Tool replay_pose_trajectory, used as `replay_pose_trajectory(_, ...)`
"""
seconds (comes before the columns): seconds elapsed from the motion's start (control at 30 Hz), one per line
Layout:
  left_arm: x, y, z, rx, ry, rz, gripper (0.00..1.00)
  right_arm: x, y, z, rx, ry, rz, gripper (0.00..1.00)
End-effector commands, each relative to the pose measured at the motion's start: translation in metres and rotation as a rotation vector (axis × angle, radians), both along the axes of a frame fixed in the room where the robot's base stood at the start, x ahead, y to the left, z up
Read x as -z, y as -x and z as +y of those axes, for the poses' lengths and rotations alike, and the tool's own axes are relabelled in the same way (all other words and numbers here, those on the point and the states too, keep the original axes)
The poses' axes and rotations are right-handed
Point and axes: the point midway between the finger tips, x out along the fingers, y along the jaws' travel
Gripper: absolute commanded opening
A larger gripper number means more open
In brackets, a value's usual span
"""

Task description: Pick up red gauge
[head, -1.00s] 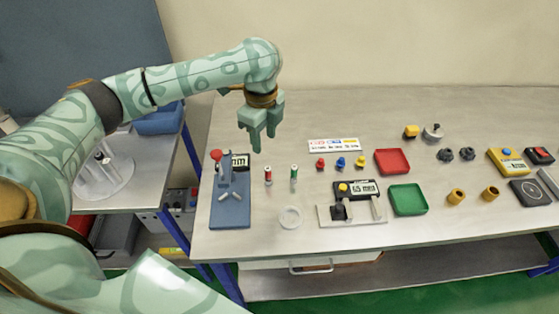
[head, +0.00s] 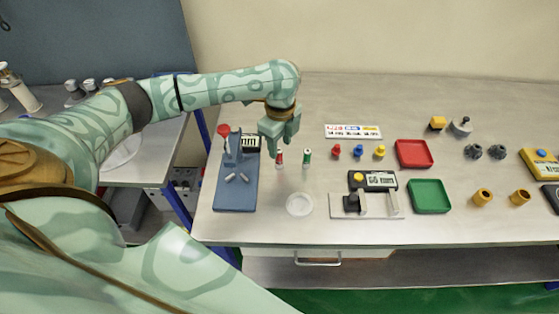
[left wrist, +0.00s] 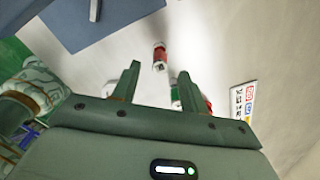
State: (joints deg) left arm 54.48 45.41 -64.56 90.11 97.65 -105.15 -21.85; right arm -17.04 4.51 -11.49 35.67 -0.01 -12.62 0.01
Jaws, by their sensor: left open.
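The red gauge (head: 279,159), a small upright cylinder with red and pale bands, stands on the table right of the blue-grey press. My left gripper (head: 277,146) is open and empty, pointing down just above and behind it. In the left wrist view the red gauge (left wrist: 159,57) shows just beyond the gap between the open fingers (left wrist: 156,72), and I see no contact. The similar green gauge (head: 307,158) stands just to the right; in the left wrist view it is partly hidden by a finger. My right gripper is not in view.
The blue-grey press (head: 237,185) with a red knob stands close on the left. A clear round dish (head: 299,204) lies in front. A measuring fixture (head: 367,204), red tray (head: 414,153) and green tray (head: 429,196) lie right. The table behind is clear.

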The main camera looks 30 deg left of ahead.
Motion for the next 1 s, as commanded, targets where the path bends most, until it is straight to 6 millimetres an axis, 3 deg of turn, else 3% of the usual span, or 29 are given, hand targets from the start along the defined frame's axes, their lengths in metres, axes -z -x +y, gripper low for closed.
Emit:
replay_pose_trajectory(0.03, 0.014, 0.001, 0.001, 0.000, 0.000, 0.005, 0.44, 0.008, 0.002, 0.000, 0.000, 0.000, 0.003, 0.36)
replay_pose_trajectory(0.17, 0.035, 0.002, 0.001, 0.001, -0.001, 0.003, 0.44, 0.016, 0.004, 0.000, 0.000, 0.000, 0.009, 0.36)
replay_pose_trajectory(0.4, 0.036, 0.001, 0.001, 0.002, -0.002, 0.000, 0.44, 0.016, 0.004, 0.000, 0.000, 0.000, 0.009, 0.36)
replay_pose_trajectory(0.57, 0.036, 0.001, 0.001, 0.001, -0.002, 0.000, 0.02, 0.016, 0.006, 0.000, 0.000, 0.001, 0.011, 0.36)
replay_pose_trajectory(0.6, 0.036, 0.001, 0.001, 0.001, -0.002, 0.000, 0.00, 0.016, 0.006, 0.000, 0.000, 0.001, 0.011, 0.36)
replay_pose_trajectory(1.0, 0.028, 0.001, 0.001, 0.001, -0.002, -0.001, 0.00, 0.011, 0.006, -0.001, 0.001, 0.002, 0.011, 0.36)
